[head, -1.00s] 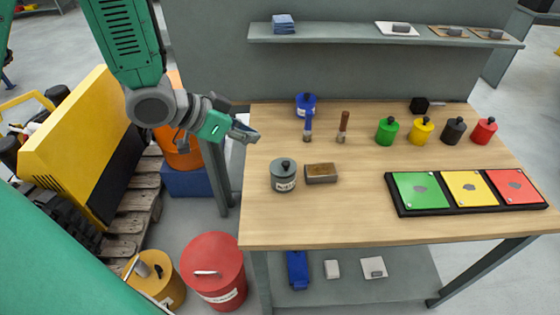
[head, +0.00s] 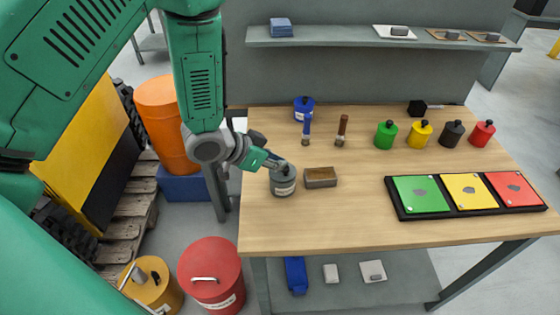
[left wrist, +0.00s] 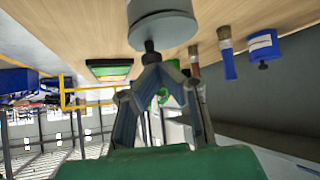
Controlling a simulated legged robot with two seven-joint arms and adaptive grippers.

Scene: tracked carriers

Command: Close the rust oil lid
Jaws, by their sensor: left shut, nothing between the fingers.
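The grey rust oil pot (head: 284,187) stands upright on the left part of the workbench, with a label on its front that is too small to read surely. Its grey lid appears seated on top, partly hidden by my gripper. My left gripper (head: 281,164) is at the lid knob, coming from the upper left. In the left wrist view the pot (left wrist: 163,27) appears upside down with its dark knob (left wrist: 149,45) close to my shut fingertips (left wrist: 151,66). I cannot tell whether they touch. My right gripper is not in view.
A brown block (head: 320,178) sits right beside the pot. Several coloured pots (head: 386,135) and a black tray (head: 402,211) with coloured plates are to the right. The front middle of the bench is clear.

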